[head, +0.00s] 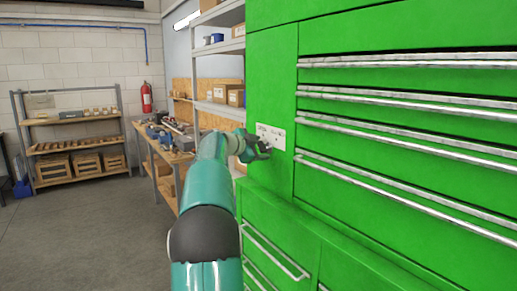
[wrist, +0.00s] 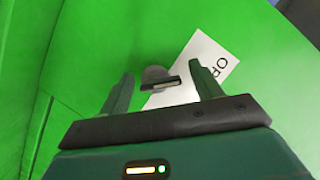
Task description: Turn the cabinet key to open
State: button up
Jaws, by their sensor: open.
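The green cabinet (head: 310,170) fills the right of the head view. A white label plate (head: 272,136) is on its narrow left panel. In the wrist view the label (wrist: 207,62) shows the letters "OP", the rest hidden by a finger. The key (wrist: 160,82) is a grey round piece with a dark flat bar, beside the label. My gripper (wrist: 163,88) is open, with one finger on each side of the key and gaps between. In the head view my gripper (head: 262,148) is at the label and hides the key.
Long metal drawer handles (head: 410,63) run across the cabinet to the right of the label. A workbench (head: 165,160) with tools stands to the left behind my arm. Shelves with wooden crates (head: 85,163) stand at the back wall. The grey floor at left is clear.

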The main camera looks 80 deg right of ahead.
jog(key=v, duration=1.3)
jog(key=shift+w+a, duration=0.25)
jog(key=shift+a, duration=0.1)
jog(key=shift+r, duration=0.1)
